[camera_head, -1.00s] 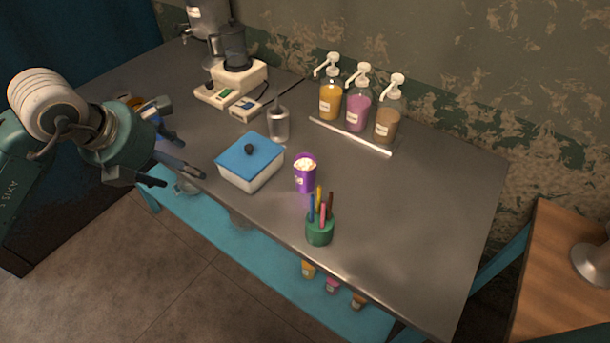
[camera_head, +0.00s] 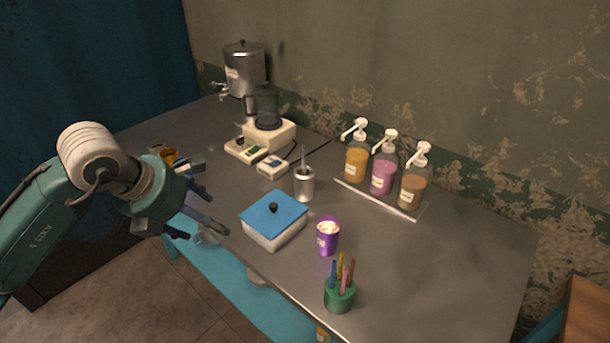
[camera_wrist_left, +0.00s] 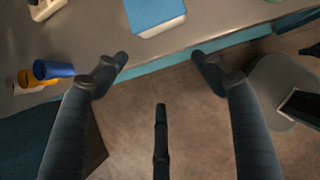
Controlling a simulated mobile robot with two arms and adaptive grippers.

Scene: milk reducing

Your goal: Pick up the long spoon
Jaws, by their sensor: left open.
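A thin upright stick, which looks like the long spoon (camera_head: 304,156), stands up out of a metal cup (camera_head: 304,187) in the middle of the table. Its lower end is hidden inside the cup. My left gripper (camera_head: 205,232) is open and empty near the table's front left edge. It is left of the blue-lidded white box (camera_head: 274,229) and well apart from the metal cup. In the left wrist view, the gripper (camera_wrist_left: 159,58) has its fingers spread wide with nothing between them. My right gripper is not in view.
A purple cup (camera_head: 327,237) and a green holder with coloured sticks (camera_head: 339,295) stand near the front edge. Pump bottles (camera_head: 383,177) stand at the back right. The right part of the table (camera_head: 440,265) is clear.

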